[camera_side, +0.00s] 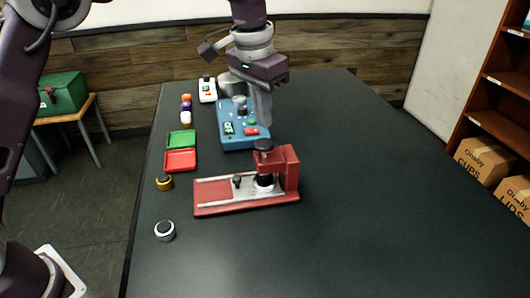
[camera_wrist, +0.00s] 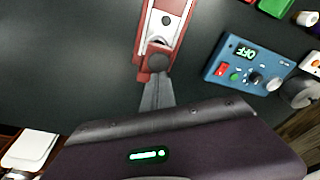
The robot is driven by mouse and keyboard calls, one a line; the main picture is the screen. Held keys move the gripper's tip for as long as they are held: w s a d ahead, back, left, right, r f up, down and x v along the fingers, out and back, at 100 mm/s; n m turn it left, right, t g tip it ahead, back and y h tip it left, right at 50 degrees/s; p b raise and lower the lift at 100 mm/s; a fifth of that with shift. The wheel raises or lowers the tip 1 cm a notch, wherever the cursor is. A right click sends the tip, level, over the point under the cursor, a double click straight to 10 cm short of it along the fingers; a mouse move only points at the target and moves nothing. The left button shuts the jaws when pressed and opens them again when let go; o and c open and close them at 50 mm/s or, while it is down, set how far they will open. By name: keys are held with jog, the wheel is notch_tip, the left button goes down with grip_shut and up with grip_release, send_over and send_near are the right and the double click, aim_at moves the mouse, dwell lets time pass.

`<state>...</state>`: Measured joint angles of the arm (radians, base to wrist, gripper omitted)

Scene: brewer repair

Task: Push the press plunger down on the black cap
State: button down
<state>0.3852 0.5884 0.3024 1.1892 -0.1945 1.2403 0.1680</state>
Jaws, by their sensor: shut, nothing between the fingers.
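The red press (camera_side: 245,192) stands on the dark table, and it also shows in the wrist view (camera_wrist: 143,45). Its black plunger knob (camera_side: 263,146) sits at the top, at the right end of the press; it shows in the wrist view too (camera_wrist: 158,62). Below it is a dark part (camera_side: 265,179) over a silver seat; I cannot tell the black cap apart from the plunger there. My gripper (camera_side: 266,119) is shut and empty, pointing down. Its fingertips (camera_wrist: 157,80) appear close to the knob in the wrist view, but above and apart from it in the side view.
A blue box (camera_side: 232,135) with an OFF display stands behind the press. A red tray (camera_side: 180,160) and a green tray (camera_side: 181,140) lie to the left. A gold-and-black part (camera_side: 164,182) and a silver-and-black part (camera_side: 165,231) lie near the left edge. The table's right side is clear.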

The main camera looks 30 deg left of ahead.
notch_tip(320, 180, up, 6)
dwell(0.6)
dwell(0.8)
jog(key=s+a+r+n+t, duration=0.1)
jog(key=s+a+r, duration=0.25)
jog(key=s, duration=0.25)
jog(key=s+a+r+n+t, duration=0.1)
jog(key=s+a+r, duration=0.1)
jog(key=s+a, duration=0.35)
jog(key=s+a+f+t, duration=0.1)
jog(key=s+f, duration=0.3)
jog(key=s, duration=0.6)
jog(key=s+a+f+n, duration=0.1)
jog(key=s+f, duration=0.4)
jog(key=s, duration=0.5)
jog(key=shift+s+t, duration=0.3)
jog(key=shift+t, duration=0.1)
